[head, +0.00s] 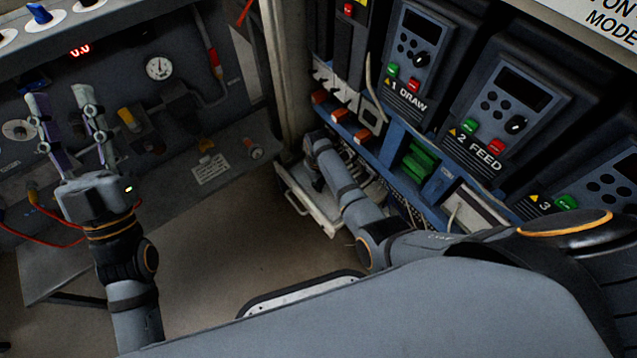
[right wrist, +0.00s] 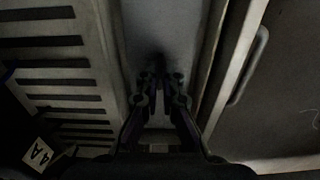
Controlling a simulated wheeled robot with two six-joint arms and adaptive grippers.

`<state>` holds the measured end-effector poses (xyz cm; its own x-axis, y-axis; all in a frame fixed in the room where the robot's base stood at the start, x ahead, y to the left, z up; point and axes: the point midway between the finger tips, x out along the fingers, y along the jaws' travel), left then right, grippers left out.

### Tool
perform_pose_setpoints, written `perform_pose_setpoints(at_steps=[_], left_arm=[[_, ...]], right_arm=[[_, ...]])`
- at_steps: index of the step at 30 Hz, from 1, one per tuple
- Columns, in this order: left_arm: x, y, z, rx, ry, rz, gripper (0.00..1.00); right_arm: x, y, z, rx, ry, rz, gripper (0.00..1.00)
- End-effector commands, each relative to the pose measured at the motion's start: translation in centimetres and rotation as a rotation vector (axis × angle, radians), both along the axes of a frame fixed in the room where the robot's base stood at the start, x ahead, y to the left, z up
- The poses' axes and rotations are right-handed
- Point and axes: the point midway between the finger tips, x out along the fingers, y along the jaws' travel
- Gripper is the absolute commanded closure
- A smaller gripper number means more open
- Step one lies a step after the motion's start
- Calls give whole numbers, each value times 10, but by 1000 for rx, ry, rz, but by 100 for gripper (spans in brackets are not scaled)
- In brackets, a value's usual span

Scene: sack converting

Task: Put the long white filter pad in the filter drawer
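The filter drawer (head: 300,210) is a pale tray, pulled out below the blue cabinet in the head view. Its light rim and handle (right wrist: 250,65) show at the right of the right wrist view. My right gripper (right wrist: 160,75) points down over a long pale grey surface between the slatted wall and that rim. I cannot tell whether this surface is the white filter pad or the drawer floor. The right fingertips are close together in shadow, and whether they grip anything is unclear. My left gripper (head: 65,112) is raised at the left, open and empty. No pad is clearly visible elsewhere.
A slatted grey panel (right wrist: 50,60) stands close to the left of my right gripper. The control cabinet with DRAW (head: 408,60) and FEED (head: 495,105) panels rises behind the drawer. A gauge panel (head: 160,68) is behind my left gripper. The floor (head: 235,235) between is clear.

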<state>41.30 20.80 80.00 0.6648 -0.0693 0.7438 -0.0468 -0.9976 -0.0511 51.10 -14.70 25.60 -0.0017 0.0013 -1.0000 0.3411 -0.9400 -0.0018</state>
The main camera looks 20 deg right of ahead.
Motion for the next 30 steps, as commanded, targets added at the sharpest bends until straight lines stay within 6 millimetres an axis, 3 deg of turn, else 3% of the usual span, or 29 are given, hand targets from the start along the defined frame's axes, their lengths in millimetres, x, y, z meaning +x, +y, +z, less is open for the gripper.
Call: perform_pose_setpoints(at_steps=[1,6,17,23,30], left_arm=[[-1,0,1,0,-4,0,60],[0,0,1,0,-3,0,60],[3,0,-1,-1,18,0,60],[29,2,-45,-7,234,5,60],[49,3,-112,-12,525,9,60]], right_arm=[[0,0,0,0,0,0,91],[0,0,0,0,0,0,72],[0,0,3,0,0,0,72],[0,0,14,0,0,0,72],[0,0,27,0,1,0,72]])
